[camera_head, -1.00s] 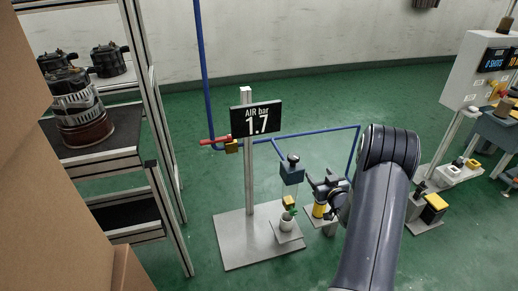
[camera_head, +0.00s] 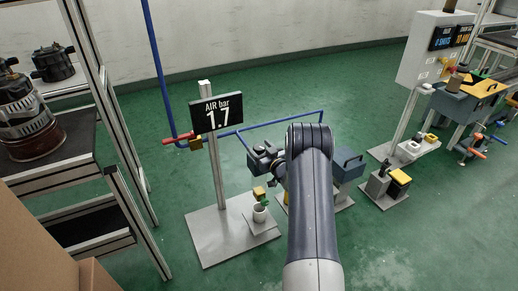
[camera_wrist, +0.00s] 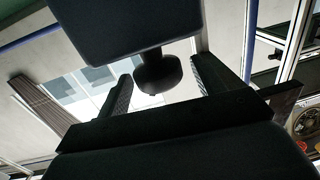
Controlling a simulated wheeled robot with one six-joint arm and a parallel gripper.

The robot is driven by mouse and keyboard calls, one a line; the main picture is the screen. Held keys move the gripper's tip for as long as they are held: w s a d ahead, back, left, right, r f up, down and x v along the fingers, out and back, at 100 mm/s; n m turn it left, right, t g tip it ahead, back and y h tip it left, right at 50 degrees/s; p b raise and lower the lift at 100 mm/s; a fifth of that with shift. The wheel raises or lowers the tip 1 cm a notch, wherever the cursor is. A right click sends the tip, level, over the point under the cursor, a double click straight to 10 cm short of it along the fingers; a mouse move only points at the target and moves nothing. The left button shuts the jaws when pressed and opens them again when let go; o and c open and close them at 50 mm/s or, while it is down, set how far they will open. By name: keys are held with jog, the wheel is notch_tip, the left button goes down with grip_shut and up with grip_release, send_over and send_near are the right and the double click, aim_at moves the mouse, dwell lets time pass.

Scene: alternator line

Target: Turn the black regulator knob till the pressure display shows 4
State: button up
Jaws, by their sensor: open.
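The pressure display (camera_head: 217,112) stands on a post in the head view and reads AIR bar 1.7. The black regulator knob (camera_wrist: 157,72) sits under the dark regulator body (camera_wrist: 120,25) in the wrist view. My gripper (camera_wrist: 163,80) is open, with one finger on each side of the knob and visible gaps between.
A blue air pipe (camera_head: 270,124) runs behind the regulator, with a red-handled valve (camera_head: 183,140) to its left. A small white cup (camera_head: 260,212) stands below. Shelving (camera_head: 110,120) is at left, and a control box (camera_head: 428,50) stands at right.

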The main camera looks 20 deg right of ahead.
jog(key=shift+w, duration=0.45)
jog(key=c, duration=1)
jog(key=shift+o, duration=0.2)
jog(key=shift+a+h+b, duration=0.1)
jog(key=shift+h+b, duration=0.2)
jog(key=shift+b, duration=0.15)
